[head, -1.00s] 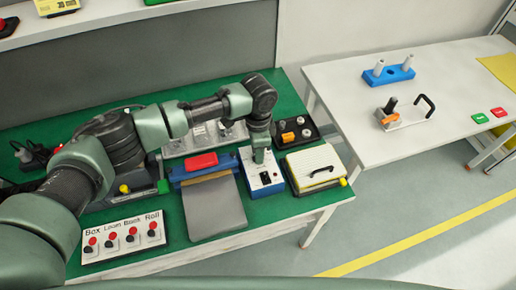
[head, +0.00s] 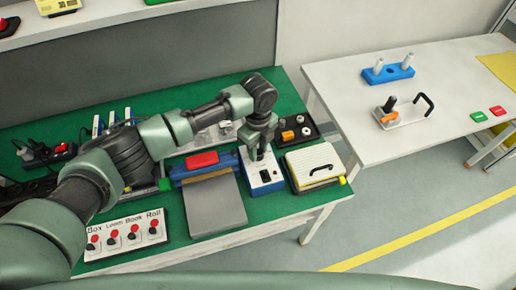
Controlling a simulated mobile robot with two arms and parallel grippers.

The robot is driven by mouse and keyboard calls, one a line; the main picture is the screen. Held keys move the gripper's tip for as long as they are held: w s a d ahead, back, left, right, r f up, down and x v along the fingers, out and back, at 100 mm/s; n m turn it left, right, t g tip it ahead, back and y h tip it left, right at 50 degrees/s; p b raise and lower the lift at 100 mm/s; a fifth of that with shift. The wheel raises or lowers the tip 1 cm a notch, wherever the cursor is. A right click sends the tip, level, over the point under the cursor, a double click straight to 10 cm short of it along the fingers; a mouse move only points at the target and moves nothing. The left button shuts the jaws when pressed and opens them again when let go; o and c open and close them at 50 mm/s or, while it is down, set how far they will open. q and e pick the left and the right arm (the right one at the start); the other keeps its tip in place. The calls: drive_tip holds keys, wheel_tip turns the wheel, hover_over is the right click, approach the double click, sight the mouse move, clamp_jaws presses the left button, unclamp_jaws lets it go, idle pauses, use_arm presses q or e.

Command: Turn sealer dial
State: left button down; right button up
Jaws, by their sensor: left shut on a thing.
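The sealer's control box (head: 265,183), white on top with blue sides and a black switch, stands on the green bench mat. My left gripper (head: 257,157) points down at the rear of its top and is shut on the dial there. The fingers and wrist hide most of the dial, so its setting cannot be read. The sealer (head: 192,176), blue with a red bar (head: 202,160) and a grey plate (head: 215,206), stands just left of the box. My right gripper is not in view.
A cream-topped case (head: 313,162) with a black handle stands close right of the box. Behind it is a black tray (head: 301,121). A panel of red buttons (head: 126,236) lies front left. A white table (head: 440,75) stands right, across a gap.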

sight(258, 152)
use_arm(q)
drive_tip(key=m, duration=0.3)
drive_tip(key=shift+m, duration=0.3)
drive_tip(key=shift+w+r+m+b, duration=0.1)
drive_tip(key=shift+m+b, duration=0.2)
drive_tip(key=shift+m, duration=1.3)
drive_tip(key=c, duration=1.1)
unclamp_jaws()
drive_tip(key=shift+o, duration=0.2)
wheel_tip(258, 152, up, 8)
drive_tip(key=shift+f+b, duration=0.1)
drive_tip(key=shift+b, duration=0.5)
